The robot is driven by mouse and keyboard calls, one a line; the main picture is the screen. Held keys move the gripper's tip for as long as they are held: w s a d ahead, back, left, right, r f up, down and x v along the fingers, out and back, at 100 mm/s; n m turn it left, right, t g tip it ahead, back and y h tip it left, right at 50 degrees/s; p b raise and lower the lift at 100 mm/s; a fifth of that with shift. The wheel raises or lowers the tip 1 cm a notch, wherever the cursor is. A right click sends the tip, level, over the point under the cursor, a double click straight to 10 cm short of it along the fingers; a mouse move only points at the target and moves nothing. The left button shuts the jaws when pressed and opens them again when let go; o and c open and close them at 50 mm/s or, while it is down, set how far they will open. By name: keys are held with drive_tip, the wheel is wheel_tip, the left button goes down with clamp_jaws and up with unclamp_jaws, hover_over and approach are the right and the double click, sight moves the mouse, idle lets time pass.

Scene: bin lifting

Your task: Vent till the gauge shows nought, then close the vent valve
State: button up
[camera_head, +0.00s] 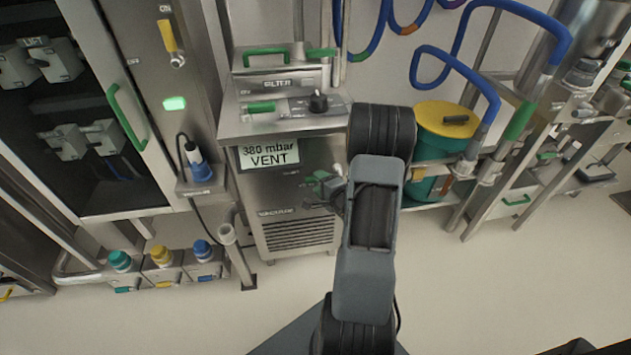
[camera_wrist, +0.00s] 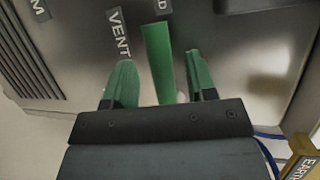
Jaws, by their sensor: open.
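The gauge display (camera_head: 268,153) on the steel cabinet reads "380 mbar VENT". In the wrist view a flat green lever (camera_wrist: 159,58) stands out from a steel panel, beside a VENT label (camera_wrist: 119,32) and a partly cut-off label ending in D. I take it for the vent valve handle. My gripper (camera_wrist: 160,62) is open, with one green finger on each side of the lever. Gaps show on both sides, so the fingers look apart from it. In the head view my gripper (camera_head: 325,187) is at the cabinet front below the display, partly hidden by my arm.
A teal drum with a yellow lid (camera_head: 446,118) stands right of my arm. Coloured capped connectors (camera_head: 161,256) are low at left. The floor in front is clear.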

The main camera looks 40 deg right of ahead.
drive_tip(key=shift+w+f, duration=0.15)
drive_tip(key=shift+w, duration=0.55)
drive_tip(key=shift+w+f, duration=0.1)
drive_tip(key=shift+w, duration=0.6)
clamp_jaws()
